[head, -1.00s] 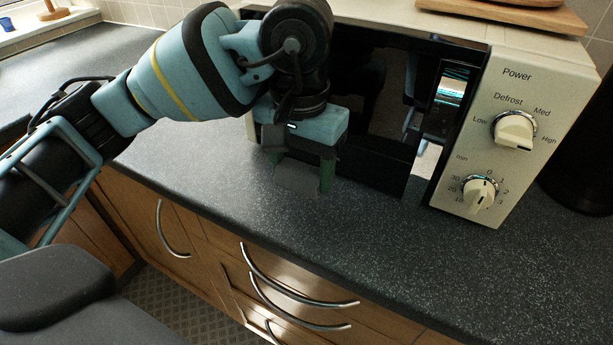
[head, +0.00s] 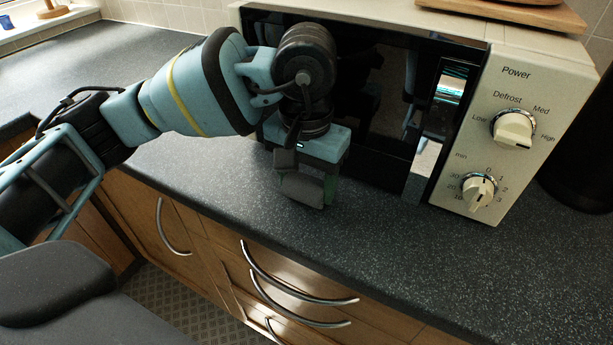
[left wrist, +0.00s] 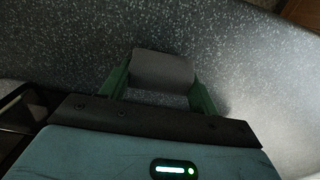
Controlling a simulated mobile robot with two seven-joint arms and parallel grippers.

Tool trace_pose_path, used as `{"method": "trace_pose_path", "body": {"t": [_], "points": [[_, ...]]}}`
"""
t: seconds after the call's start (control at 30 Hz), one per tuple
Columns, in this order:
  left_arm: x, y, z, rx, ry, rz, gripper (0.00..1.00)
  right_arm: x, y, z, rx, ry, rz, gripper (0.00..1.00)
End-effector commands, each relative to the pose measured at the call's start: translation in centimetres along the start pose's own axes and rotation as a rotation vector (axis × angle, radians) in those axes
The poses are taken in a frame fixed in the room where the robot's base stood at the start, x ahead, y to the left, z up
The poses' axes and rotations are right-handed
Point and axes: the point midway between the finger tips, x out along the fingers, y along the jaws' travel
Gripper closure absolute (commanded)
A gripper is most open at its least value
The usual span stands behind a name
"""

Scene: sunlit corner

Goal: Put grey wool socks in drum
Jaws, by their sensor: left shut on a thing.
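My left gripper (head: 311,188) is shut on the grey wool socks (head: 302,189), a small grey roll, in front of the microwave in the head view. In the left wrist view the socks (left wrist: 162,70) sit between the two green fingers of the gripper (left wrist: 160,86), with the speckled worktop beyond them. I cannot tell how far above the worktop they are. My right gripper is not in view. No drum shows in either view.
A cream microwave (head: 545,75) with two dials stands behind the gripper. A wooden board (head: 520,14) lies on top of it. The dark speckled worktop (head: 400,245) is clear in front. Wooden drawers (head: 230,240) with curved metal handles are below its edge.

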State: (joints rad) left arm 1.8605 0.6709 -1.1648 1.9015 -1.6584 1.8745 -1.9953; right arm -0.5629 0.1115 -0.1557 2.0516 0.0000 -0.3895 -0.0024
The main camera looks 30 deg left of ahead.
Motion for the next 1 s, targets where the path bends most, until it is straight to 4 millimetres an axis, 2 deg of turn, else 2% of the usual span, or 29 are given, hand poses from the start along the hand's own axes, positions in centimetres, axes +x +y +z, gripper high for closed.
{"method": "trace_pose_path", "body": {"t": [0.03, 0.07, 0.2, 0.47, 0.63, 0.77, 1.0], "points": [[0.3, 0.0, 0.0, 0.0, -0.001, 0.0, 0.6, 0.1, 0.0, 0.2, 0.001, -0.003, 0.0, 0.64], [0.2, 0.0, 0.0, 0.0, -0.001, 0.0, 0.36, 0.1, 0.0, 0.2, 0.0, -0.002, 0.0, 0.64], [0.1, 0.0, 0.0, 0.0, 0.0, 0.0, 0.18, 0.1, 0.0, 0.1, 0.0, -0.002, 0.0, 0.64], [0.1, 0.0, 0.0, 0.0, 0.0, 0.0, 0.17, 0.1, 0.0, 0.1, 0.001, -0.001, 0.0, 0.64], [-0.7, 0.0, 0.0, -0.001, 0.002, 0.001, 0.17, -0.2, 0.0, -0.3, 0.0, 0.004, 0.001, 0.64], [-2.7, 0.0, -0.1, 0.0, 0.003, 0.001, 0.17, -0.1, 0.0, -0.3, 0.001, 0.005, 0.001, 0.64], [-7.7, 0.0, -0.1, 0.0, 0.003, 0.001, 0.17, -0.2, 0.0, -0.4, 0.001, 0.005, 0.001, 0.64]]}}
